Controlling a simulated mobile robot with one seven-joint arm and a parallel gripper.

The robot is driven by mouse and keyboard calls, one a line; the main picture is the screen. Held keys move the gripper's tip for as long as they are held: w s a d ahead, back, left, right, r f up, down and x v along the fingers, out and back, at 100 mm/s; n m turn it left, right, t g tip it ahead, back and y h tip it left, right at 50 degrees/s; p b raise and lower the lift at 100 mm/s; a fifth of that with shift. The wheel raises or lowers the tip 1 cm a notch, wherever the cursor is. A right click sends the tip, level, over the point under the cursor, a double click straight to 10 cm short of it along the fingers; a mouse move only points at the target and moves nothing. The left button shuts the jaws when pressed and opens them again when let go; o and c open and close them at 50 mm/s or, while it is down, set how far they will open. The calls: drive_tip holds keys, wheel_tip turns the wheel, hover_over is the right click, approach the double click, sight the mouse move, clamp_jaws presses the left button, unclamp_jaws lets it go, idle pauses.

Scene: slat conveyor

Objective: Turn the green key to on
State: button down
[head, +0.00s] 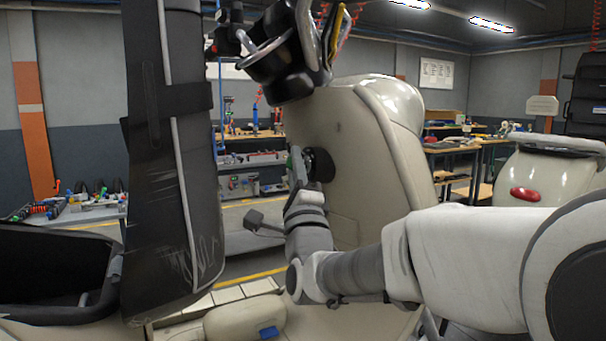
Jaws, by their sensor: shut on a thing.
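The green key (290,163) shows as a small green patch at the black round lock (320,165) on the inner face of the cream scooter's front shield (362,190). My gripper (297,172) is at the lock, with my arm reaching in from the right. It is shut on the green key. The fingers and the lock hide most of the key, so its turned position cannot be read.
A raised black scratched seat (172,200) stands close left of my gripper. The black handlebar parts (280,70) hang above it. A second cream scooter (550,185) is at right. Workbenches with tools stand behind.

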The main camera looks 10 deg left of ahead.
drive_tip(key=shift+f+m+t+b, duration=0.15)
drive_tip(key=shift+m+t+b, duration=0.25)
drive_tip(key=shift+b, duration=1.05)
drive_tip(key=shift+t+b, duration=0.3)
drive_tip(key=shift+b, duration=0.25)
drive_tip(key=c, duration=0.9)
unclamp_jaws()
drive_tip(key=shift+o, duration=0.2)
drive_tip(key=shift+s, duration=0.1)
drive_tip(key=v, duration=1.7)
drive_tip(key=shift+s, duration=0.1)
